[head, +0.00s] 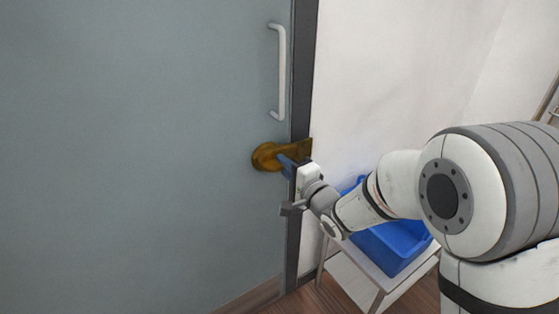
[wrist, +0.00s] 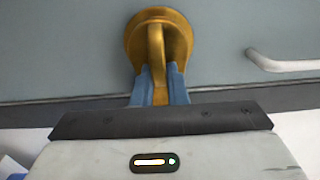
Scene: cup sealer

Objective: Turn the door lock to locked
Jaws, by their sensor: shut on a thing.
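The brass door lock (head: 266,156) sits on the grey-blue door (head: 150,120) near its right edge, below the white handle. In the wrist view the lock's round brass plate (wrist: 183,24) has a raised thumb-turn (wrist: 156,50) across its middle. My gripper (head: 286,163) has its blue fingers on the thumb-turn. In the wrist view my gripper (wrist: 160,82) is shut on it, one finger on each side. The fingers and wrist hide part of the lock in the head view.
A white bar handle (head: 282,72) is above the lock; it also shows at the right in the wrist view (wrist: 285,64). A dark door frame (head: 302,70) borders a white wall. A blue bin (head: 395,245) stands on a small white table (head: 350,279) below my arm.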

